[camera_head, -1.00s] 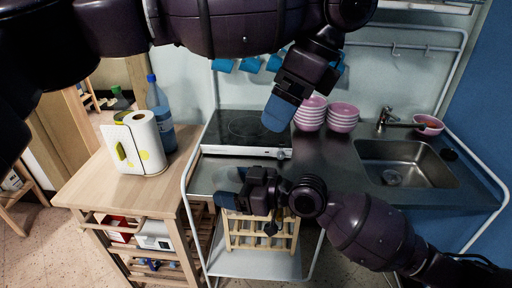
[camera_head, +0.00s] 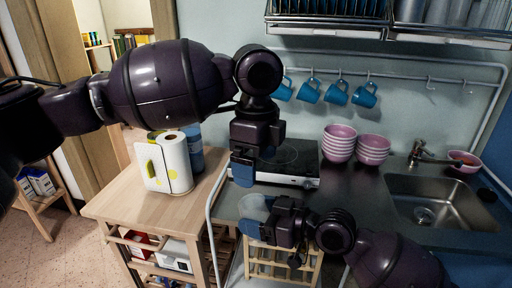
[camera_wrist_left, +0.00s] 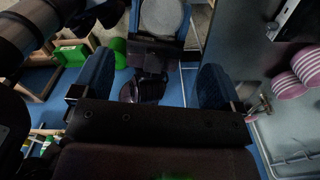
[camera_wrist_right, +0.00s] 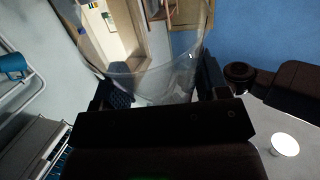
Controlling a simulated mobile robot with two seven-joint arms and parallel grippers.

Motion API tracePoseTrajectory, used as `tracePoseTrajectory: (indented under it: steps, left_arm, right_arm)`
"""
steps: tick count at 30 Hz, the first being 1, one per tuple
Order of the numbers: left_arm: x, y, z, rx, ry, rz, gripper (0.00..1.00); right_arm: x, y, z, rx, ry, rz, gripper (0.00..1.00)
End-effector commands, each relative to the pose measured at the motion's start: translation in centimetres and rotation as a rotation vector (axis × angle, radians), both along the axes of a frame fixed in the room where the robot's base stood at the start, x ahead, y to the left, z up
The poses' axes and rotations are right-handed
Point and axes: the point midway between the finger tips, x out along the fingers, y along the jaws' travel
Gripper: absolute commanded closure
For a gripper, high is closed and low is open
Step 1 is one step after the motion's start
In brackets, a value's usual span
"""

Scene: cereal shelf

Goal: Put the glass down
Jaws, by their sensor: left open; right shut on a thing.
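A clear glass (camera_head: 252,207) is held by my right gripper (camera_head: 272,220), in front of the stove and above the wooden rack. It fills the upper middle of the right wrist view (camera_wrist_right: 150,65), between the fingers. My left gripper (camera_head: 243,170) is open and empty, pointing down just above and behind the glass. In the left wrist view its two blue fingers stand wide apart, and a round grey shape that looks like the glass (camera_wrist_left: 165,18) shows at the top. The glass's base is hidden in the head view.
The dark counter (camera_head: 340,190) has bare room right of the stove (camera_head: 285,160). Pink bowls (camera_head: 340,142) are stacked at its back, beside the sink (camera_head: 430,205). A wooden cart (camera_head: 125,205) carries a paper roll (camera_head: 165,163) and a blue bottle (camera_head: 194,150). Blue mugs (camera_head: 309,90) hang behind.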

Motion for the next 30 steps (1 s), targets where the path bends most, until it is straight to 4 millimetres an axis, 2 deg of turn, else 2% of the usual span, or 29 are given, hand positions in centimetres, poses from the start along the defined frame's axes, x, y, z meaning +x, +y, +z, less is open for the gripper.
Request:
tracePoseTrajectory:
  steps: [6, 15, 21, 30]
  left_arm:
    - [0.0, 0.0, -3.7, 0.001, 0.003, 0.000, 0.08]
    - [0.0, 0.0, -7.7, 0.002, 0.001, 0.000, 0.08]
    - [0.0, -0.1, -8.8, 0.000, 0.000, 0.000, 0.08]
    - [0.0, 0.0, -9.0, 0.000, 0.000, 0.000, 0.08]
  right_arm:
    - [0.0, 0.0, 0.0, 0.001, 0.000, 0.000, 0.58]
    - [0.0, 0.0, 0.0, 0.001, 0.000, 0.000, 0.58]
    - [0.0, 0.0, 0.0, 0.001, 0.000, 0.000, 0.58]
    - [0.0, 0.0, 0.1, 0.001, 0.000, 0.000, 0.58]
